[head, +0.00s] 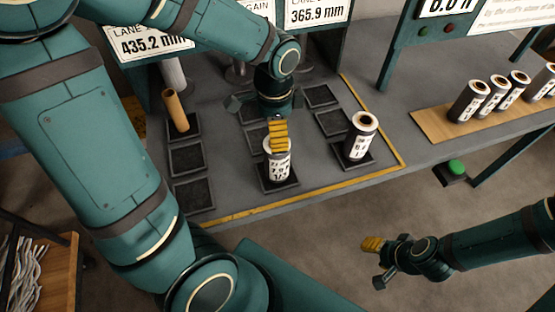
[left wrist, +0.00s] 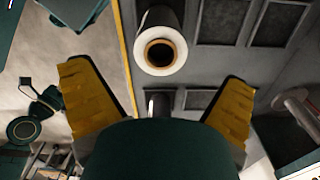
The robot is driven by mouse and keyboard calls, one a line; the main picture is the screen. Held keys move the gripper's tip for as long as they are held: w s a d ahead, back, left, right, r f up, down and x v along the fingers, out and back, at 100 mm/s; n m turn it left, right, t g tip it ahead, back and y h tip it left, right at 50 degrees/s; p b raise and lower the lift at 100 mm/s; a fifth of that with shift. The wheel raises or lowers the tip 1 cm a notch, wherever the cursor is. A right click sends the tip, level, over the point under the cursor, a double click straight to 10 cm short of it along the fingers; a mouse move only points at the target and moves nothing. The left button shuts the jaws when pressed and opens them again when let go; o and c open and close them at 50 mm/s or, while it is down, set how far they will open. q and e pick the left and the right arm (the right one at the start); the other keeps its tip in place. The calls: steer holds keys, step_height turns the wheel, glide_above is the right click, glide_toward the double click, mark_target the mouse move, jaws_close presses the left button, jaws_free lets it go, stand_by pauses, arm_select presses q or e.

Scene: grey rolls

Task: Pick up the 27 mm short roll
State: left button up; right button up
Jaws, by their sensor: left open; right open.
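A short dark roll with a white label and pale top (head: 277,165) stands upright on a black pad in the near row. A similar roll (head: 361,138) stands on the pad to its right. Their label print is too small to read, so I cannot tell which is 27 mm. My left gripper (head: 278,133) points down just above the first roll, its yellow finger covering part of the roll's top. In the left wrist view its fingers are open and a roll (left wrist: 160,50) shows beyond them, not between them. My right gripper (head: 376,260) is open and empty, off the bench.
A brown tube (head: 176,111) leans on a back-left pad. Several more rolls stand on a wooden board (head: 430,122) at the right. A yellow line (head: 300,200) edges the bench. A green button (head: 456,167) sits below the right bench. Several pads are empty.

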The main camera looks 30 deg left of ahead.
mark_target(277, 160)
arm_select(q)
step_height(277, 160, down, 2)
steer(key=shift+f, duration=0.15)
steer(key=f+b, duration=0.1)
steer(key=f, duration=0.1)
steer(key=f+b, duration=0.1)
steer(key=f, duration=0.2)
steer(key=shift+w+d, duration=0.1)
steer(key=shift+w, duration=0.1)
steer(key=c, duration=1.3)
